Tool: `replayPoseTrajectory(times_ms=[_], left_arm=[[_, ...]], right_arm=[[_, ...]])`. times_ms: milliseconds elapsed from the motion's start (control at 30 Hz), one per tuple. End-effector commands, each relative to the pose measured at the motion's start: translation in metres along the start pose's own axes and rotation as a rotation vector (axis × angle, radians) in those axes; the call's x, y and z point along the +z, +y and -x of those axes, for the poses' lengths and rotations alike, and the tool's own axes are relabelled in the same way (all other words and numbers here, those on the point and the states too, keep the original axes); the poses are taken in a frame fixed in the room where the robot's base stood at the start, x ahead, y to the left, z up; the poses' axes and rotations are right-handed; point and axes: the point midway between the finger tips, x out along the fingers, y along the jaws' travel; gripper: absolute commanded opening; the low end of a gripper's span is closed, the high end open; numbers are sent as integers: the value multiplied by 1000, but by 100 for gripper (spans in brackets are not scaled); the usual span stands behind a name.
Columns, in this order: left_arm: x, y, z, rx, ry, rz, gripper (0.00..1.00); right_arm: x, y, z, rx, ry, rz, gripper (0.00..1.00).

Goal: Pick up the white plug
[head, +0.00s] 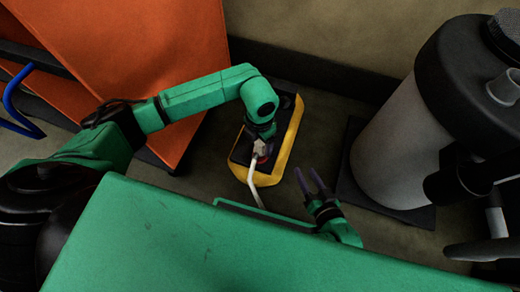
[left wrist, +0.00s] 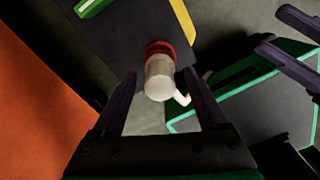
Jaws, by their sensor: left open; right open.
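The white plug (head: 257,160) stands at the near part of a yellow-edged dark box (head: 287,140), with a white cable running from it toward me. In the left wrist view the plug (left wrist: 160,78) has a red ring at its far end and points at the camera. My left gripper (left wrist: 160,82) is open, with one finger on each side of the plug; I cannot tell whether they touch it. In the head view its fingers are mostly hidden by my left arm. My right gripper (head: 312,181) is open and empty, to the right of the box; its fingers also show in the left wrist view (left wrist: 285,40).
Orange panels (head: 150,60) stand at the left. A large grey cylinder with a black top (head: 395,150) stands at the right on a dark base plate (head: 345,185).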

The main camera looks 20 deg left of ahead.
Motion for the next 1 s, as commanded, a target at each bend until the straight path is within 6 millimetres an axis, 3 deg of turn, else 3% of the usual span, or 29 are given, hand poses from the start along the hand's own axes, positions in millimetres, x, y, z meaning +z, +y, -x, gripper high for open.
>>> replayPoseTrajectory(times_ms=[33, 200, 233, 500, 667, 867, 1000], left_arm=[[0, 0, 1, 0, 0, 0, 68], [0, 0, 1, 0, 0, 0, 3], [0, 0, 1, 0, 0, 0, 0], [0, 0, 3, 0, -1, 0, 0], [1, 0, 17, 1, -3, 0, 0], [1, 1, 63, 1, -5, 0, 0], [2, 1, 108, 2, -6, -1, 0]], right_arm=[[0, 0, 0, 0, 0, 0, 50], [-1, 0, 0, 0, 0, 0, 50], [-1, 0, 0, 0, 0, 0, 50], [-1, 0, 0, 0, 0, 0, 50], [-5, -3, 3, 0, -12, 1, 50], [-22, -9, 10, 1, -35, 11, 50], [-40, -13, 19, 5, -73, 26, 50]])
